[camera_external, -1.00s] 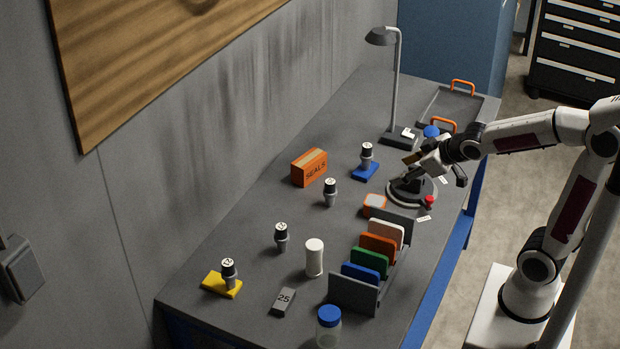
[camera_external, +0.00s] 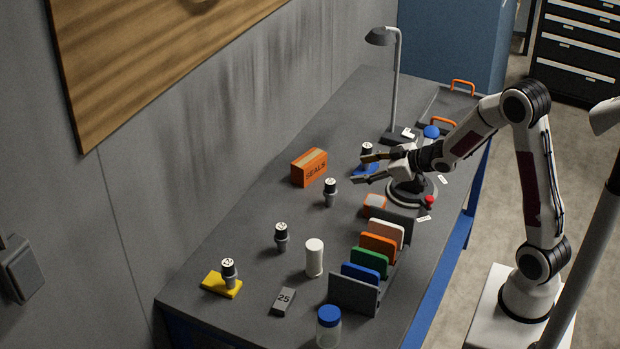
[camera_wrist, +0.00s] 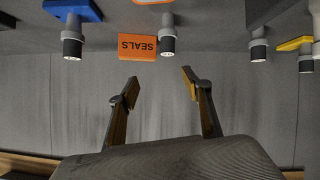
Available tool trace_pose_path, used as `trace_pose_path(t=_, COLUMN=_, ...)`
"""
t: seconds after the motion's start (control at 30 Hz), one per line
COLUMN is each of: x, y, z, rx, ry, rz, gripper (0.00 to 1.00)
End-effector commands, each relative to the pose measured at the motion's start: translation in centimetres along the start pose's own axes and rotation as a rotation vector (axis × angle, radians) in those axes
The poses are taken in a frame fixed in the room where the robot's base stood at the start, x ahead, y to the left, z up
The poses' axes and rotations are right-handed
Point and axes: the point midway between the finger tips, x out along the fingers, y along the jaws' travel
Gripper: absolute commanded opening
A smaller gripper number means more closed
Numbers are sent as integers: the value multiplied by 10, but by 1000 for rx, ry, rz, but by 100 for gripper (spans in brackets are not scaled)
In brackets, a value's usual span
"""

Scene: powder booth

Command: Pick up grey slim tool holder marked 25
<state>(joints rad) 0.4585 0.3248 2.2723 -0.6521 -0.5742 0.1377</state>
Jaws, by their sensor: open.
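A slim grey block marked 25 (camera_external: 283,301) lies on the near part of the bench in the external view, with nothing on it. Two grey-and-black tool holders stand on the bench, one near the orange box (camera_external: 330,193) and one nearer the front (camera_external: 281,237). Another stands on a yellow base (camera_external: 236,290) and one on a blue base (camera_external: 359,174). Their top marks are too small to read surely. My gripper (camera_external: 362,169) is open and empty beside the blue base, far from the 25 block. In the wrist view, the open fingers (camera_wrist: 159,76) show with nothing between them.
An orange SEALS box (camera_external: 310,168) stands near the wall side. A rack with coloured plates (camera_external: 353,294), a white cylinder (camera_external: 314,258) and a blue-lidded jar (camera_external: 328,330) stand along the near side. A lamp (camera_external: 397,90) stands behind my gripper. The bench's left middle is clear.

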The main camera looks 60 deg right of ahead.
Motion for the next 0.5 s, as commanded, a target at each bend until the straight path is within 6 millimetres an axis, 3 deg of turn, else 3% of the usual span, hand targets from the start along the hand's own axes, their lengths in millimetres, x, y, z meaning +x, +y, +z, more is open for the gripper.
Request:
trace_pose_path(t=0.2, x=26, y=1, z=22, rx=22, ry=64, rz=-61, gripper=49)
trace_pose_path(t=0.5, x=49, y=-4, z=52, rx=75, ry=166, rz=-154, gripper=49)
